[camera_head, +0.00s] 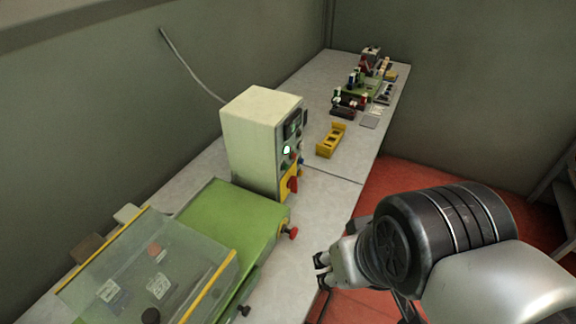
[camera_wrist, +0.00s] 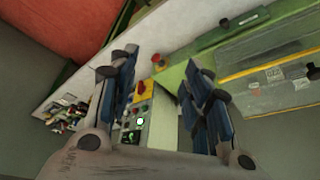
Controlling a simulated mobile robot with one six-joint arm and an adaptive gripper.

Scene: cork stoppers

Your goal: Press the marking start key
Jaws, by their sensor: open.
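The pale control cabinet (camera_head: 255,140) stands on the bench behind the green machine, with its panel facing right. The panel carries a lit white-green button (camera_head: 286,149), several small coloured buttons and a red rotary switch on a yellow plate (camera_head: 292,184). In the wrist view the panel (camera_wrist: 133,125) shows between my fingers, with a glowing green button (camera_wrist: 140,121) and the red-and-yellow switch (camera_wrist: 146,86). Which button is the marking start key cannot be read. My gripper (camera_wrist: 163,95) is open and empty, apart from the panel. In the head view it (camera_head: 320,270) is partly hidden at the bench's front edge.
The green machine (camera_head: 228,225) has a clear yellow-edged cover (camera_head: 150,265) and a red knob (camera_head: 293,233) at its right end. A yellow block (camera_head: 331,139) and several small items lie farther back on the bench. The red floor (camera_head: 440,180) is open at right.

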